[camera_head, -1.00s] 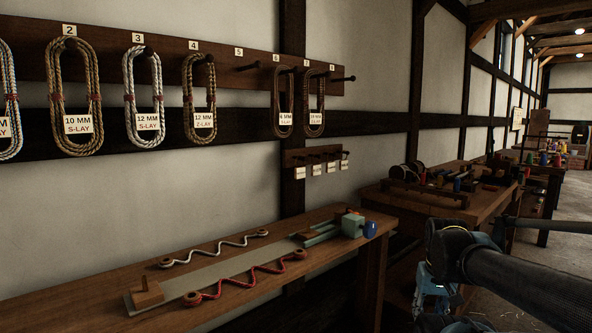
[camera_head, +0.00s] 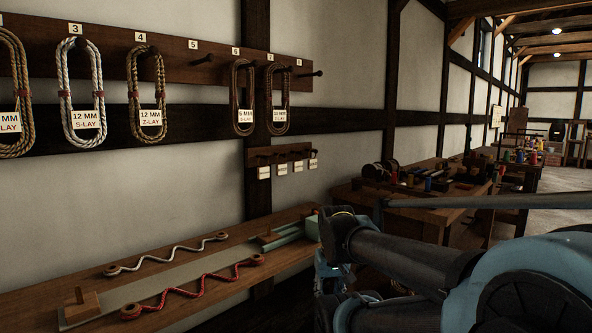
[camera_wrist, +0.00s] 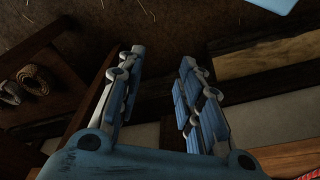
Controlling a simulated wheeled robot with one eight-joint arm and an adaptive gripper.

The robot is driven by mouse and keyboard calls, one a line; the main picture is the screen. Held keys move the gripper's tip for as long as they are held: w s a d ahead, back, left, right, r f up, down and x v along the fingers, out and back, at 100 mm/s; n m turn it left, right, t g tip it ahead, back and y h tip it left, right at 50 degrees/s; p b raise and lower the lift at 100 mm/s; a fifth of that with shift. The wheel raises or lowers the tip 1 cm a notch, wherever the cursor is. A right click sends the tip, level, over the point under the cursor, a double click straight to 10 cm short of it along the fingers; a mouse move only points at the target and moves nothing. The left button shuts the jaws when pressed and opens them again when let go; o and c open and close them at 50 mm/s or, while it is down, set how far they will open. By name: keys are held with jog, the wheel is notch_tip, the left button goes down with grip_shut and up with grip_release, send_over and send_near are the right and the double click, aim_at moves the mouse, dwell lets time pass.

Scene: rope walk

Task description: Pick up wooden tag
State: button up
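A short dark peg rail (camera_head: 280,154) is on the wall below the long rope board. Several small pale tags hang from it, the leftmost tag (camera_head: 264,172) a little lower than the rail. I cannot tell at this size which of them is wooden. My gripper (camera_wrist: 161,58) is open and empty in the wrist view, its two blue-and-grey fingers apart. In the head view my arm reaches in from the right, and the gripper hangs below and to the right of the tags, apart from them. No tag shows clearly in the wrist view.
A long bench (camera_head: 30,292) along the wall holds a white wavy rope (camera_head: 165,258), a red wavy rope (camera_head: 190,290) and a green metal device (camera_head: 290,240). A cluttered workbench (camera_head: 400,198) stands behind my arm. Rope coils hang above. Free floor shows at far right.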

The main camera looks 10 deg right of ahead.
jog(key=o, duration=0.4)
jog(key=shift+s+r, duration=0.2)
jog(key=shift+s, duration=0.05)
jog(key=o, duration=0.3)
jog(key=shift+a+r, duration=0.25)
jog(key=shift+r, duration=0.05)
jog(key=shift+o, duration=0.2)
jog(key=w+a+r+n+t+y, duration=0.1)
jog(key=w+a+r+y, duration=0.15)
jog(key=w, duration=0.25)
jog(key=w+a+r+n+y, duration=0.2)
jog(key=w+a+r, duration=0.1)
jog(key=w+r, duration=0.15)
jog(key=n+t+y, duration=0.4)
jog(key=t+y, duration=0.2)
jog(key=t, duration=0.5)
send_near(299, 163)
jog(key=x, duration=0.6)
jog(key=shift+x, duration=2.55)
